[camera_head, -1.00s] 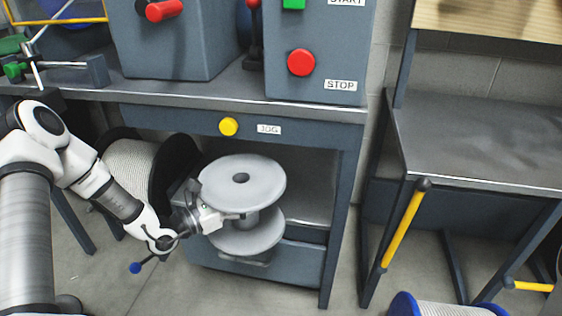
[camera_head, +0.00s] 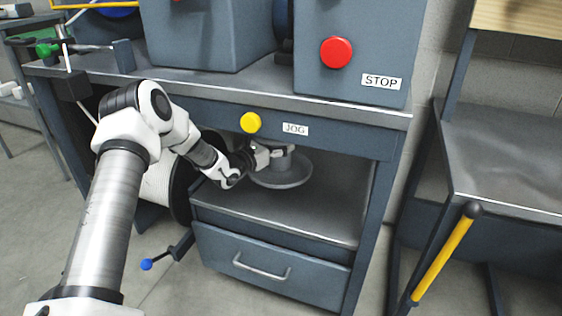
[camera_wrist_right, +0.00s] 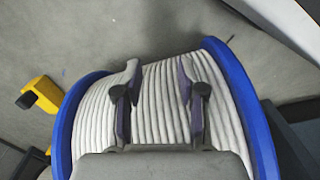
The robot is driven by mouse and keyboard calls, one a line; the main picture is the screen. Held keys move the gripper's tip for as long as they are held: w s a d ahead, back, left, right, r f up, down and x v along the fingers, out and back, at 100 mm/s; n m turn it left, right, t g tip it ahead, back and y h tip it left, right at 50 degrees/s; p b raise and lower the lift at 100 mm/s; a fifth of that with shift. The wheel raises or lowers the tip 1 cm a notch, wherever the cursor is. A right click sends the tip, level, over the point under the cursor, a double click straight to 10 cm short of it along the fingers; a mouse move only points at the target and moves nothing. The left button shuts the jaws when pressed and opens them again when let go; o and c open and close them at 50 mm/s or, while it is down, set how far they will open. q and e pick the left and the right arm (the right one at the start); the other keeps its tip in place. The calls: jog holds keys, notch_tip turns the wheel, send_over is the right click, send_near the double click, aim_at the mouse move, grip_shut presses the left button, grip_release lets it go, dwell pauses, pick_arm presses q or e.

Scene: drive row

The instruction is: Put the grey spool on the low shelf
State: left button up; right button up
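The grey spool (camera_head: 283,174) is upright inside the opening under the bench top, over the low shelf (camera_head: 305,218). Its lower flange and part of its core show; its upper flange is hidden behind the bench's front rail. My left gripper (camera_head: 280,150) reaches in from the left and is shut on the spool's core. I cannot tell whether the lower flange touches the shelf or hangs just above it. My right gripper (camera_wrist_right: 156,75) is open and empty in the right wrist view, over a blue-flanged reel of pale rope (camera_wrist_right: 155,105).
A drawer (camera_head: 272,266) is below the shelf. A black-flanged rope reel (camera_head: 160,182) stands left of the opening. The rail with the yellow JOG button (camera_head: 250,122) limits height above. The shelf's front and right parts are clear.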

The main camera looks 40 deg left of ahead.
aim_at(292, 171)
pick_arm(q)
jog(key=f+b, duration=0.1)
jog(key=f, duration=0.1)
jog(key=f+b, duration=0.1)
jog(key=shift+w+f, duration=0.35)
jog(key=shift+w, duration=0.05)
jog(key=shift+r, duration=0.25)
jog(key=shift+f, duration=0.15)
jog(key=o, duration=1.6)
jog(key=shift+s, duration=0.1)
